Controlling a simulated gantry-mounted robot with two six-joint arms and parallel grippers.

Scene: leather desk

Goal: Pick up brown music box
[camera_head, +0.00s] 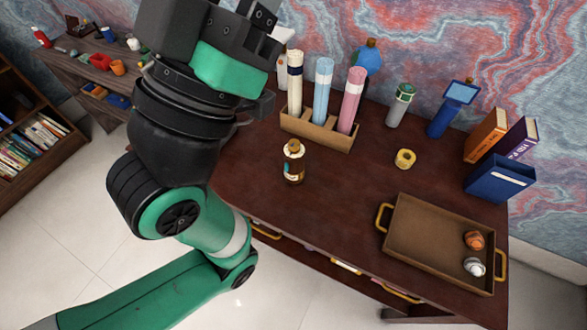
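I cannot make out a clear brown music box. A small orange-brown object (474,240) lies in the right part of the brown tray (415,252); it is too small to tell what it is. A small silver-white object (474,267) lies just in front of it. My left arm comes in from the lower left and rises close to the camera. My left gripper (262,18) is at the top of the view, high and far left of the tray. Its fingertips are not clear. The arm hides the desk's left part. My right gripper is not in view.
A holder (315,133) with three tubes stands at the desk's back. A brown bottle (294,162) stands in front of it. A yellow roll (405,159), a green-capped container (400,105) and several books (500,178) are further right. The desk's middle is clear.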

